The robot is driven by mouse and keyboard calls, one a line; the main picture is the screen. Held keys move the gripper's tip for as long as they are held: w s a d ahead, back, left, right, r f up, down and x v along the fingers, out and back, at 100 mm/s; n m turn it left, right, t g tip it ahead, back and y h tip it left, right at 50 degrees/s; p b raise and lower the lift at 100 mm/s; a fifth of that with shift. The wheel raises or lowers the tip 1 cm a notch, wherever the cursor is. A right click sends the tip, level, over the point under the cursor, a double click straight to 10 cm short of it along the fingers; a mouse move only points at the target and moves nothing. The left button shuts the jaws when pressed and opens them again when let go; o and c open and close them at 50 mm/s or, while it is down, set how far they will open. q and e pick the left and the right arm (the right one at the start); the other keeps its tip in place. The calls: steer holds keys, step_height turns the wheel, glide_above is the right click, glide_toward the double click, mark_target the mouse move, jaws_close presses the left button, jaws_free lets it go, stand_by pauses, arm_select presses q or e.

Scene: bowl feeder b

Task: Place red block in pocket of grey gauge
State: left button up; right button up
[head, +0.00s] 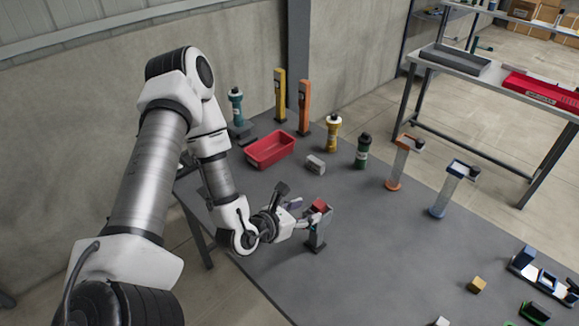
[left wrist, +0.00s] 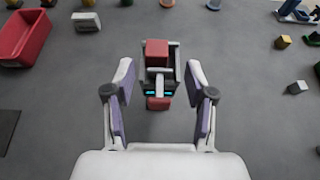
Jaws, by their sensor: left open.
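The grey gauge (head: 317,238) stands upright near the front edge of the table. The red block (head: 319,206) is at its top, and seems to sit within the grey head. In the left wrist view the red block (left wrist: 157,50) lies at the far part of the gauge's head (left wrist: 174,68), beside a grey wall. A second small red patch (left wrist: 158,103) shows at the near side; I cannot tell what it belongs to. My left gripper (head: 309,212) is open, its fingers (left wrist: 160,82) apart on both sides of the gauge's head. My right gripper is not in view.
A red bin (head: 270,149) and a small grey block (head: 315,165) lie behind. Several bottles and posts stand along the back, with an orange-topped stand (head: 399,163) and a blue-topped stand (head: 449,190) at right. A yellow block (head: 476,285) lies front right. The middle table is clear.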

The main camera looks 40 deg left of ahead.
arm_select(q)
steer(key=d+p+v, duration=0.1)
steer(key=p+v, duration=0.4)
steer(key=v, duration=0.3)
steer(key=s+d+m+g+h, duration=0.3)
steer(key=s+d+m+h, duration=0.15)
steer(key=d+h, duration=0.5)
steer(key=s+d+f+m+g, duration=0.2)
steer(key=s+d+m+g, duration=0.2)
steer(key=s+m+g, duration=0.3)
steer(key=s+d+f+m+g, duration=0.1)
steer(key=s+d+m+g, duration=0.4)
steer(key=s, duration=0.4)
steer(key=s+a+f+m+g+y, duration=0.55)
steer(key=a+m+y, duration=0.25)
steer(key=a+m, duration=0.2)
steer(key=w+f+m+t+y, duration=0.2)
steer(key=w+f+m+t, duration=0.4)
steer(key=w, duration=0.5)
steer(key=shift+m+t, duration=0.55)
steer(key=shift+m, duration=0.5)
